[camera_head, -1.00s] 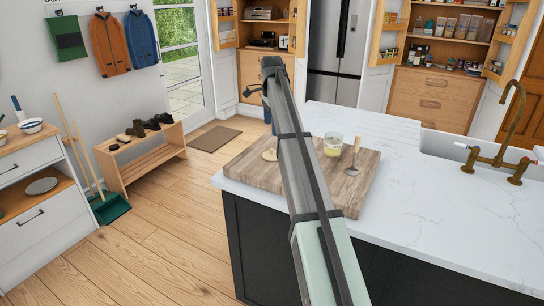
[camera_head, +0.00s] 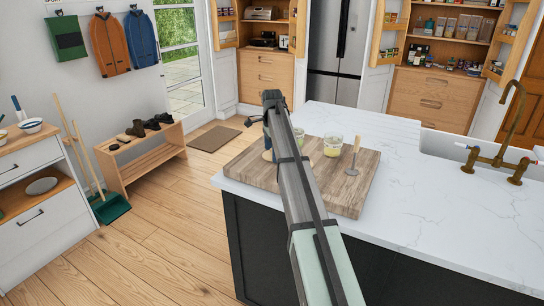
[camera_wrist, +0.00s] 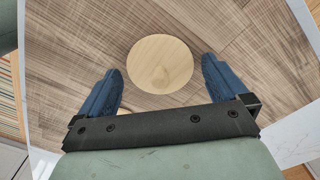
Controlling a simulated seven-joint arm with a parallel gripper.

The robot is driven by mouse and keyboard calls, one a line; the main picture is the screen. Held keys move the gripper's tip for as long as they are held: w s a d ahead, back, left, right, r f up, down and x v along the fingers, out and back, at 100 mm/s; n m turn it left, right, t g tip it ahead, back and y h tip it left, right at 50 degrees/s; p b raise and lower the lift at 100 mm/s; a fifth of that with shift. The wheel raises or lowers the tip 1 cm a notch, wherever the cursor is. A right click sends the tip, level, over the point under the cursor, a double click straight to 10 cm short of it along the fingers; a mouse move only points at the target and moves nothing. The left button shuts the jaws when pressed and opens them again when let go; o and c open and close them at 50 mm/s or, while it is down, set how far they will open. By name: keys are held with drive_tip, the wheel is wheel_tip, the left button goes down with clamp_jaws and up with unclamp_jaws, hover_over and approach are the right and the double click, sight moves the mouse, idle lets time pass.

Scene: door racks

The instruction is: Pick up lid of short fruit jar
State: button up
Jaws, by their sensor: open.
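A round, pale wooden lid (camera_wrist: 160,64) lies flat on the wooden board (camera_wrist: 95,35). In the wrist view it sits between and just beyond the blue fingertips of my gripper (camera_wrist: 160,66), with a gap on each side. My gripper is open and empty above the board. In the head view my gripper (camera_head: 267,138) is over the left part of the board, and the lid (camera_head: 267,156) is partly hidden behind it.
Another glass vessel (camera_head: 299,137) stands left of the jar, partly hidden by my arm. A spoon-like utensil (camera_head: 353,158) is at the board's right. The white counter (camera_head: 430,210) is clear toward the sink and brass tap (camera_head: 503,155).

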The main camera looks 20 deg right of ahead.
drive_tip(key=shift+c, duration=0.4)
drive_tip(key=c, duration=0.8)
drive_tip(key=r, duration=0.9)
drive_tip(key=shift+w+d+r, duration=0.2)
drive_tip(key=shift+r, duration=0.05)
drive_tip(key=w+d+r, duration=0.4)
drive_tip(key=w+d, duration=0.2)
drive_tip(key=d, duration=0.6)
drive_tip(key=shift+m, duration=0.4)
drive_tip(key=shift+a+f, duration=0.2)
drive_tip(key=shift+f, duration=2.9)
